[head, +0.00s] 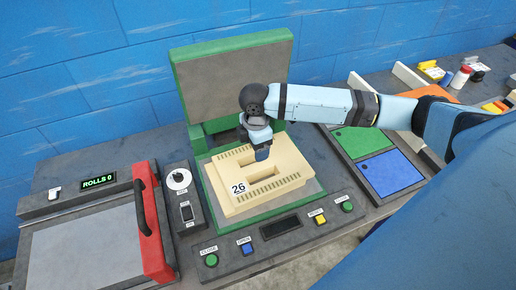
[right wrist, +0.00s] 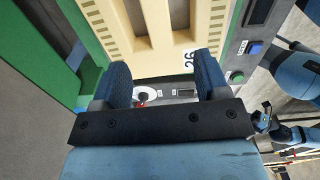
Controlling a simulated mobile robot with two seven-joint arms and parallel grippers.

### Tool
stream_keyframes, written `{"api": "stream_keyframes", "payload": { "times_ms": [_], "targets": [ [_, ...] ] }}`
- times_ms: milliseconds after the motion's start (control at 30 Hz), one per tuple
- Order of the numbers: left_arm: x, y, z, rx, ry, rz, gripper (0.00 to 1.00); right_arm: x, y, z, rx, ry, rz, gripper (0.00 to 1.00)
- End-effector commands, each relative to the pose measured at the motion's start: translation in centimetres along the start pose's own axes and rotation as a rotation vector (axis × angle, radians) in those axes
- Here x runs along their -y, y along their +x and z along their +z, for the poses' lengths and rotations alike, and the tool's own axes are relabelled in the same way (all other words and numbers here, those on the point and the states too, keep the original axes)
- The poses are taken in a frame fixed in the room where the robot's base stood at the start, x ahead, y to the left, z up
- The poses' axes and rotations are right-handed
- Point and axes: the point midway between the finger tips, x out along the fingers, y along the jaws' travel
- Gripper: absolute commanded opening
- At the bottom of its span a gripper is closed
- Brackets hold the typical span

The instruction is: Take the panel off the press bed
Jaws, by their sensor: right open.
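My right gripper (head: 262,154) is over the panel's middle, pointing down. In the right wrist view its two dark blue fingers (right wrist: 165,86) are apart with nothing between them, and the panel (right wrist: 150,30) shows beyond them. The gap between fingertips and panel cannot be judged.
A button console (head: 275,235) runs along the press's front. Right are green (head: 358,142) and blue (head: 390,172) panels, an orange piece (head: 428,92) and small containers (head: 460,77).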

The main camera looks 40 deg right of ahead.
Motion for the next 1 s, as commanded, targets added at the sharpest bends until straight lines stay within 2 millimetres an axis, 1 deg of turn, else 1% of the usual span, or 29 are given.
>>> {"api": "stream_keyframes", "payload": {
  "times_ms": [200,333,400,633,833,900,1000],
  "targets": [
    [0.0,-0.1,-0.2,-0.002,0.0,0.0,0.0,0.1,4.2,0.0,0.001,0.001,-0.004,0.68],
    [0.0,-0.2,-0.4,-0.003,0.0,0.0,0.0,0.1,6.4,0.0,0.0,0.001,-0.003,0.68],
    [0.0,-0.2,-0.4,-0.003,0.0,0.0,0.0,0.0,7.3,0.0,0.0,0.001,-0.001,0.68],
    [0.0,-0.3,-0.6,-0.003,0.0,0.0,0.0,0.0,8.9,0.2,0.0,0.001,-0.001,0.68],
    [0.0,-0.6,-1.0,-0.002,0.0,0.0,0.0,-0.3,11.9,0.8,0.0,0.001,-0.001,0.68],
    [0.0,-0.6,-1.0,-0.002,0.0,0.0,0.0,-0.3,12.6,0.8,0.0,0.0,0.0,0.68],
    [0.0,-0.6,-1.0,-0.002,0.0,0.0,0.0,-0.3,13.2,0.8,0.001,-0.001,0.0,0.68]
  ]
}}
